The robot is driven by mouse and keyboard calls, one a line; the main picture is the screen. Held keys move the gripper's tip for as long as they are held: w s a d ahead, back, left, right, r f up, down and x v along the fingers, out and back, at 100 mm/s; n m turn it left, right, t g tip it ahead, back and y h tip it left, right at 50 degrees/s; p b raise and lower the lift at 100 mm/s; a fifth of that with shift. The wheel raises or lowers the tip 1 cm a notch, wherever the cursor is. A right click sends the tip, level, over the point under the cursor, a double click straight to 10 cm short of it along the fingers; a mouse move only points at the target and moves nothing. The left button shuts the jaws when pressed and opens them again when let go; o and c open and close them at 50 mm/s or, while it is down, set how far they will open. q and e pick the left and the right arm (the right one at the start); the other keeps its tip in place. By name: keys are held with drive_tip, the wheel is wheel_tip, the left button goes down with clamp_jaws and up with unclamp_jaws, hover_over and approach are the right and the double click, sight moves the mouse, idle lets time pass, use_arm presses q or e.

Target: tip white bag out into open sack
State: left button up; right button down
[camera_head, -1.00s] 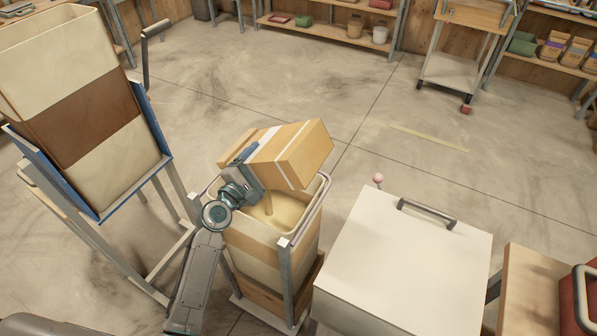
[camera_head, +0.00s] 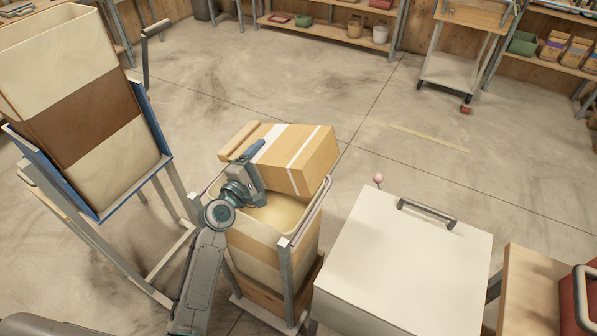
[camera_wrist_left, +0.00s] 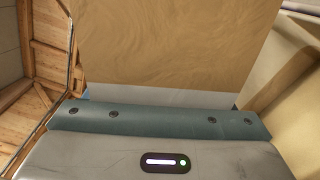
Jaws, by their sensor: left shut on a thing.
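The bag I hold (camera_head: 312,150) is tan with white bands rather than plain white. It lies on its side above the open sack (camera_head: 262,262), its right end over the sack's far right rim. My left gripper (camera_head: 250,155) is shut on its left part. In the left wrist view the bag (camera_wrist_left: 170,45) fills the space ahead of the gripper (camera_wrist_left: 160,105). The open sack is cream with a tan band and hangs in a metal frame. Pale feed (camera_head: 282,214) shows inside. The bag's mouth is hidden. My right gripper is out of view.
A tall cream and brown sack (camera_head: 85,115) stands in a blue-sided frame (camera_head: 155,130) at left. A white lidded box (camera_head: 405,260) with a handle stands close at right. Shelves and a cart (camera_head: 455,70) are at the back. The middle floor is clear.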

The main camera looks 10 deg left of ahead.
sight(278, 154)
use_arm(q)
drive_tip(key=m, duration=0.1)
drive_tip(key=d+r+m, duration=0.1)
drive_tip(key=shift+s+d+r+m, duration=0.15)
drive_tip(key=shift+s+r+m, duration=0.15)
drive_tip(key=shift+m, duration=0.1)
drive_tip(key=shift+d+r+m, duration=0.15)
drive_tip(key=shift+m, duration=0.15)
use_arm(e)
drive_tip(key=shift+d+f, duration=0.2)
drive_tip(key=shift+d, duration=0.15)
